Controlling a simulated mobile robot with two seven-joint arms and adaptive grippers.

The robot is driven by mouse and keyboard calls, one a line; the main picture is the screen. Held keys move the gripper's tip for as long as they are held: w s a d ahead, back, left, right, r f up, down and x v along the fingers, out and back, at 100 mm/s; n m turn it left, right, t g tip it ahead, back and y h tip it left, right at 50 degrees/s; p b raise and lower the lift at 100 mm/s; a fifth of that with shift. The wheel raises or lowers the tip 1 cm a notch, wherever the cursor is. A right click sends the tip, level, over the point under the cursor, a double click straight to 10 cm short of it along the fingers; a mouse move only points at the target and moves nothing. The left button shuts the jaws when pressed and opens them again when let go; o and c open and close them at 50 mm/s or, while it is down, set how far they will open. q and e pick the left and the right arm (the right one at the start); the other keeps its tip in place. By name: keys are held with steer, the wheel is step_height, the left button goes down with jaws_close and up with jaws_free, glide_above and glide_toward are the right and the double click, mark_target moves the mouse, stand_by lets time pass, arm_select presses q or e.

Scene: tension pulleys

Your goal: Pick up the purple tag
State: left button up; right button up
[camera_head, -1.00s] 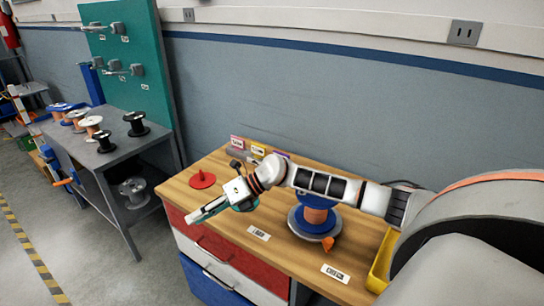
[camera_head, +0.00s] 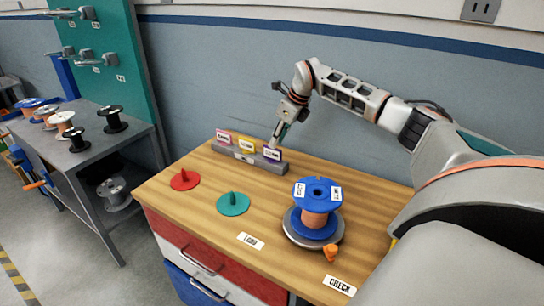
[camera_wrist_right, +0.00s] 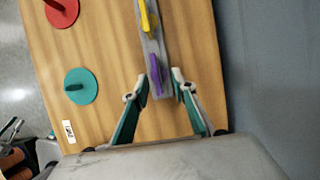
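The purple tag (camera_head: 272,153) stands at the right end of a grey holder (camera_head: 238,157) at the back of the wooden table. In the right wrist view the purple tag (camera_wrist_right: 156,76) shows edge-on, still in the holder. My right gripper (camera_head: 276,142) points down just above and behind the tag in the head view. In the right wrist view the gripper (camera_wrist_right: 159,84) is open, one finger on each side of the tag, with gaps between. My left gripper is not in view.
Yellow (camera_head: 246,145) and pink (camera_head: 223,137) tags stand left in the same holder. Red (camera_head: 185,181) and teal (camera_head: 233,206) discs with pegs lie in front. A blue-and-orange spool (camera_head: 316,211) stands on a round base at right. A wall is behind the table.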

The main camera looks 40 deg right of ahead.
mark_target(273, 156)
steer(key=x, duration=0.4)
steer(key=shift+s+a+f+b, duration=0.15)
steer(key=shift+a+f+b, duration=0.1)
steer(key=shift+a+b, duration=0.1)
steer(key=shift+f, duration=0.3)
steer(key=shift+r, duration=0.1)
jaws_close()
